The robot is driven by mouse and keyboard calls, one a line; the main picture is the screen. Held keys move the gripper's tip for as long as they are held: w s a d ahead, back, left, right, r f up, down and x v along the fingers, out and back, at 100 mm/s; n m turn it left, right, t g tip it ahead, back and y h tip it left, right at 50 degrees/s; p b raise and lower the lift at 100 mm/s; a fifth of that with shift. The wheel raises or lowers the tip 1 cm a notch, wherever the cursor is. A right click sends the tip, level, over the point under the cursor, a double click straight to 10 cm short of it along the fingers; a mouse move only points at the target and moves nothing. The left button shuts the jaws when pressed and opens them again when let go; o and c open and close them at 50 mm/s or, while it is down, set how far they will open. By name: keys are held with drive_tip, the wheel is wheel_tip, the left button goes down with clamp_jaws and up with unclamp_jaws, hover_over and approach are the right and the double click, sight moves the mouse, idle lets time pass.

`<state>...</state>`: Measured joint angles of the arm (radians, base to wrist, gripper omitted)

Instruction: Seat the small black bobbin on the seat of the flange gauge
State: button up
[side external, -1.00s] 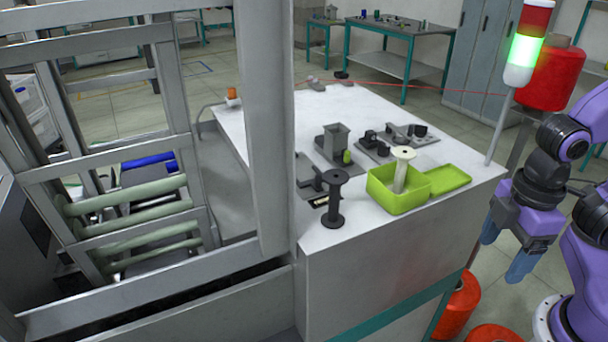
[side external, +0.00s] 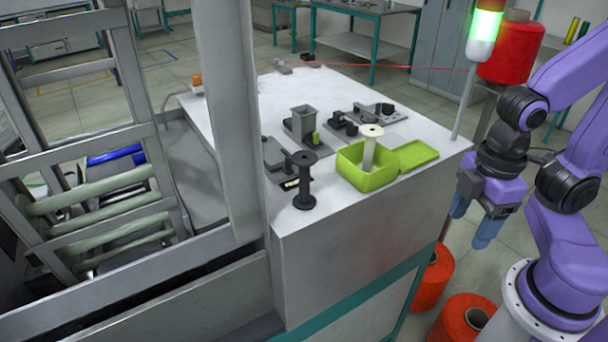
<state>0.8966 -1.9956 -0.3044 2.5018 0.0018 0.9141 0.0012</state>
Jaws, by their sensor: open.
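A black bobbin (side external: 304,182) with wide end flanges stands upright near the front edge of the white table. Just behind and left of it is a low grey fixture (side external: 275,152) with a dark block. Behind are a grey fixture with a square upright post (side external: 305,122) and a flat grey plate carrying small black parts (side external: 383,110). I cannot tell for sure which of these is the flange gauge, and no seat is clear. My gripper (side external: 473,220) has blue fingers and hangs pointing down, off the table's right side, open and empty, away from the bobbin.
A grey upright frame post (side external: 228,120) stands at left. A signal light (side external: 484,30) rises behind the table's right corner.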

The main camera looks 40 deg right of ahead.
drive_tip(key=w+a+r+m, duration=0.8)
drive_tip(key=w+a, duration=0.2)
drive_tip(key=w, duration=0.2)
wheel_tip(320, 180, up, 7)
drive_tip(key=m, duration=0.9)
hover_over(305, 157)
drive_tip(key=s, duration=0.1)
drive_tip(key=shift+d, duration=0.25)
drive_tip(key=shift+w+a+r+m, duration=0.3)
drive_tip(key=shift+w+r+m, duration=0.2)
drive_tip(key=shift+m, duration=0.3)
drive_tip(key=shift+f, duration=3.75)
drive_tip(key=c, duration=0.7)
drive_tip(key=shift+o, duration=0.2)
drive_tip(key=shift+r, duration=2.55)
drive_tip(key=shift+w, duration=0.1)
